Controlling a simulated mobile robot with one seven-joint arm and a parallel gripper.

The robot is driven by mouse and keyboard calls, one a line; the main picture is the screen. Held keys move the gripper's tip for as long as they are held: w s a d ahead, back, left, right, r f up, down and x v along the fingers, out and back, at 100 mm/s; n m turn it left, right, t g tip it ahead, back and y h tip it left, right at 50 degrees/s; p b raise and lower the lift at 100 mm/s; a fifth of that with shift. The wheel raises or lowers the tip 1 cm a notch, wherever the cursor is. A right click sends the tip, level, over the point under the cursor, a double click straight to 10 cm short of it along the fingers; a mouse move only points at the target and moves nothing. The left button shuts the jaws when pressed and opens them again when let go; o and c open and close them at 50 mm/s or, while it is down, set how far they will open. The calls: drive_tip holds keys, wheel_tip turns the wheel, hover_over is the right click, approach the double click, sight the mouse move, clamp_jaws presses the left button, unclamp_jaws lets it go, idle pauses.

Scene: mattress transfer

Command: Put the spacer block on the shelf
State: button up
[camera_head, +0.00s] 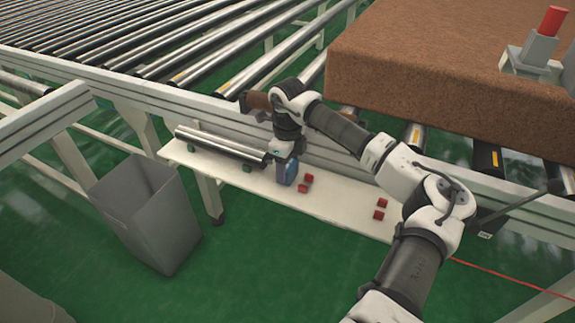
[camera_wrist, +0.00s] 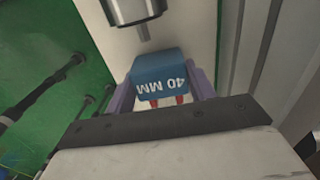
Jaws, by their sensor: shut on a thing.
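The spacer block (camera_wrist: 160,68) is blue, with "40 MM" in white on its face, upside down in the wrist view. My gripper (camera_wrist: 162,88) is shut on it, one purple finger on each side. In the head view the blue block (camera_head: 287,173) shows below my wrist, over the middle of the shelf (camera_head: 342,213). The shelf is a long cream board under the conveyor's side rail. I cannot tell whether the block touches the board or hangs just above it.
A loose steel roller (camera_head: 222,143) lies on the shelf's left part, close to my gripper. Small red blocks (camera_head: 305,184) sit right of it, with another red pair (camera_head: 380,209) farther right. A grey bin (camera_head: 150,215) stands front left. A brown mattress (camera_head: 440,75) lies on the conveyor.

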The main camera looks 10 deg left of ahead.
drive_tip(key=shift+f, duration=0.1)
drive_tip(key=shift+f, duration=0.15)
drive_tip(key=o, duration=1)
wheel_tip(320, 180, up, 12)
drive_tip(key=shift+r, duration=0.15)
